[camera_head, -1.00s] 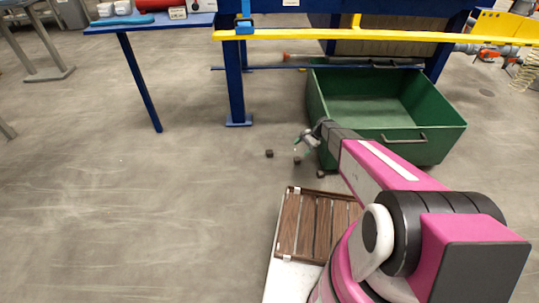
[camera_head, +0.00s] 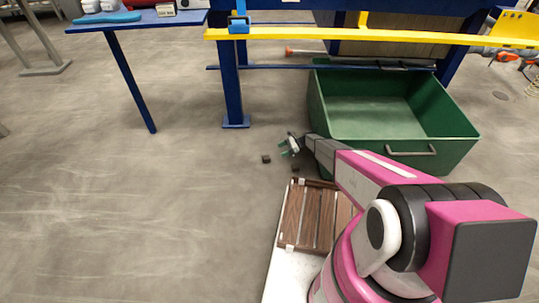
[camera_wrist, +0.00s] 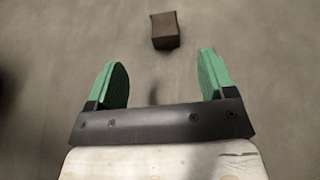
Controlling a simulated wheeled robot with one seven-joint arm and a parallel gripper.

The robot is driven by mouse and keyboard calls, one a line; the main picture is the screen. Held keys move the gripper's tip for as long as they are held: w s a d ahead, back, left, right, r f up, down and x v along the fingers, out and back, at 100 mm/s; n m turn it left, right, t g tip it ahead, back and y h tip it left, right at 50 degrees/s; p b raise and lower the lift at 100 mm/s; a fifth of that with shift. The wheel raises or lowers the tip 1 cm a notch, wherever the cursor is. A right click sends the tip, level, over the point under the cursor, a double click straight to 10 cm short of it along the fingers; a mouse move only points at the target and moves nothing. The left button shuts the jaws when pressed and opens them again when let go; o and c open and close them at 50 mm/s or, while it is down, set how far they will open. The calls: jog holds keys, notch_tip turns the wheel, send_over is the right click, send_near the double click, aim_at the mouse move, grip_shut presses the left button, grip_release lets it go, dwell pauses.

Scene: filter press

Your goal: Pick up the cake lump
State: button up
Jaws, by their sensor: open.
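Two small dark brown cake lumps lie on the grey floor in the head view, one to the left (camera_head: 266,159) and one nearer and to the right (camera_head: 295,168). My gripper (camera_head: 284,148) is above the floor near both of them, its green fingers toward the left lump. In the wrist view my gripper (camera_wrist: 161,62) is open and empty. A blocky brown lump (camera_wrist: 165,30) shows there beyond the fingertips, roughly centred between them and apart from them. I cannot tell for sure which of the two lumps this is.
A green bin (camera_head: 435,149) stands right of my gripper under the blue press frame (camera_head: 232,90). A blue table (camera_head: 150,20) is at the back left. A brown slatted panel (camera_head: 298,215) lies beside my arm. The floor to the left is clear.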

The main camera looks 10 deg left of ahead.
aim_at(268, 157)
jog(key=shift+w+a+f, duration=0.3)
jog(key=shift+f, duration=0.2)
jog(key=shift+s+a+f, duration=0.1)
jog(key=shift+a, duration=0.15)
jog(key=x, duration=0.4)
jog(key=shift+s+a+f, duration=0.15)
jog(key=shift+s+a, duration=0.05)
jog(key=shift+a, duration=0.15)
jog(key=shift+f+x, duration=0.15)
jog(key=shift+x, duration=1.1)
jog(key=shift+f+x, duration=0.15)
jog(key=shift+x, duration=1.1)
jog(key=shift+s+d, duration=0.1)
jog(key=shift+d, duration=0.05)
jog(key=c, duration=1)
